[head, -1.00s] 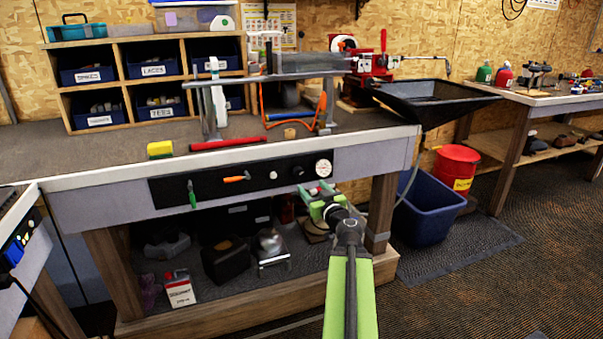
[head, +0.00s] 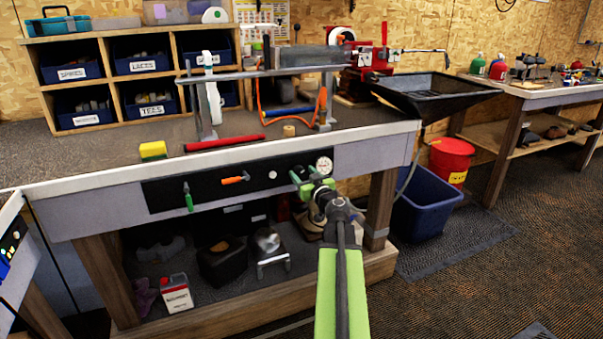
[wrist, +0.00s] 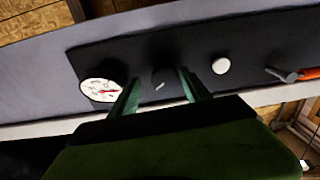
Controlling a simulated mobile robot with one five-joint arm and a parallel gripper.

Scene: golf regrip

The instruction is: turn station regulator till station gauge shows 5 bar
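The station gauge (head: 325,165) is a round white dial at the right end of the black panel. It also shows at the left of the wrist view (wrist: 101,90), with a red needle; its numbers are too small to read. The station regulator is a dark knob (wrist: 161,79) beside the gauge, with a pale mark on its face. My gripper (head: 304,177) is at the panel and largely covers the knob in the head view. In the wrist view its green fingers (wrist: 158,78) stand open on either side of the knob, with gaps showing; I cannot tell how deep they reach.
The bench edge (head: 230,158) overhangs just above. A blue bin (head: 425,210) stands right of the bench leg.

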